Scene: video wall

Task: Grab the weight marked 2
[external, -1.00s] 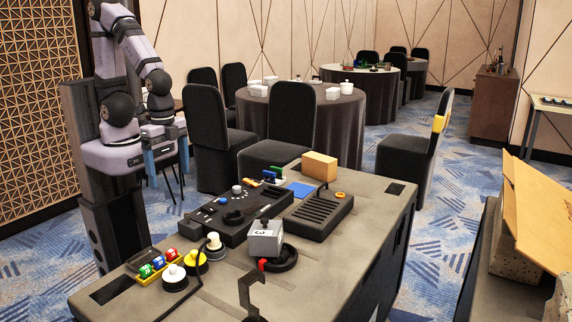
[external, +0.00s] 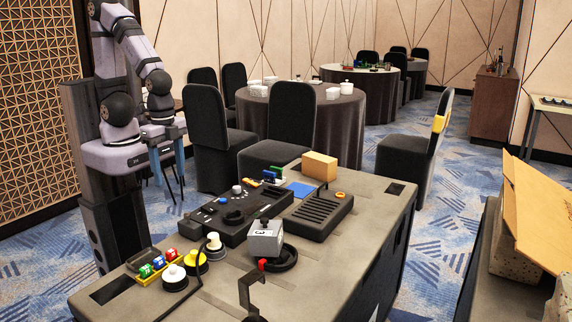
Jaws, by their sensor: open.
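A grey block-shaped weight (external: 266,239) with a dark mark on its front stands on the table; the mark looks like a 3, but is too small to read surely. Three knobbed round pieces stand at the table's left: a white-topped one (external: 174,278), a yellow one (external: 196,263) and another white-topped one (external: 214,246). Small green, blue and red blocks (external: 159,263) with pale marks sit beside them in a yellow-edged tray. I cannot tell which piece is marked 2. My gripper (external: 168,164) is open and empty, fingers down, beyond the table's far left side, apart from everything on it.
A black ring (external: 283,258) lies beside the grey block. A black console (external: 236,213), a slotted black tray (external: 318,212) and a tan box (external: 319,166) fill the far half of the table (external: 225,293). A dark hook-shaped stand (external: 250,287) rises at the front edge.

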